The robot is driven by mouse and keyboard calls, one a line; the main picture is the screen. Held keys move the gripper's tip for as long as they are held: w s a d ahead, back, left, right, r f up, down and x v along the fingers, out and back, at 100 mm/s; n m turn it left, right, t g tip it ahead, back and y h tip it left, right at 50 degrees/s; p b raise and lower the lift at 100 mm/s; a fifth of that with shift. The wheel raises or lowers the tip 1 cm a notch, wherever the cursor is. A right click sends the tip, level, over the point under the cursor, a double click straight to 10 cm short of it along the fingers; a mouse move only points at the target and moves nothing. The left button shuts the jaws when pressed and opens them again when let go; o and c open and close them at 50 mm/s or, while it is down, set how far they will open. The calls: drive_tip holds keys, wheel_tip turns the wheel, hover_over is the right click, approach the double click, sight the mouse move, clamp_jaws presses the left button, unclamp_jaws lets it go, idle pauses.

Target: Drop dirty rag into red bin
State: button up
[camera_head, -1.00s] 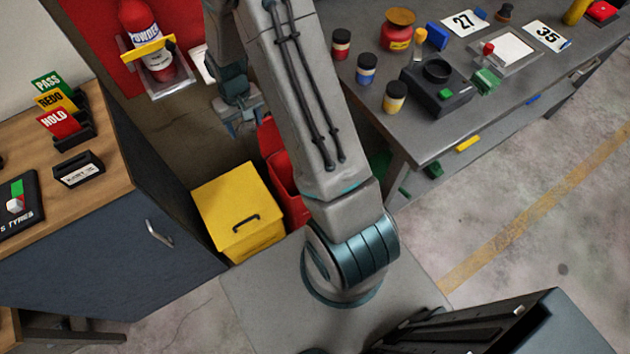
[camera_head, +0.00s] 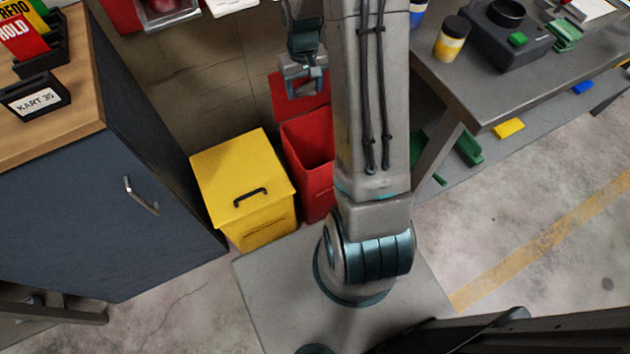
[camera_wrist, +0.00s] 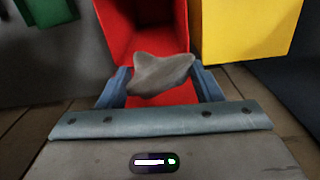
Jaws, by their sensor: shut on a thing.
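The dirty rag (camera_wrist: 158,75) is a crumpled grey cloth between the two blue fingers of my gripper (camera_wrist: 162,86) in the wrist view. My gripper is shut on it. The open red bin (camera_head: 310,165) stands on the floor, its red lid raised at the back. In the wrist view the red bin (camera_wrist: 120,30) lies directly beyond the rag. In the head view my gripper (camera_head: 303,88) is in front of the raised lid, above the bin's back part. The rag cannot be made out there. My arm hides the bin's right side.
A closed yellow bin (camera_head: 240,180) with a black handle stands left of the red bin. A dark blue cabinet (camera_head: 90,220) with a wooden top is further left. A grey workbench (camera_head: 450,80) is at right, with a yellow-labelled jar (camera_head: 452,42) near its edge.

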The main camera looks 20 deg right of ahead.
drive_tip(key=d+f+b, duration=0.2)
drive_tip(key=f+b, duration=0.5)
drive_tip(key=s+d+f+b, duration=0.1)
drive_tip(key=d+f+b, duration=0.2)
drive_tip(key=f+b, duration=0.4)
drive_tip(key=shift+s, duration=0.1)
drive_tip(key=o, duration=1.1)
drive_tip(key=shift+c, duration=0.2)
wheel_tip(320, 180, up, 14)
drive_tip(key=p, duration=0.4)
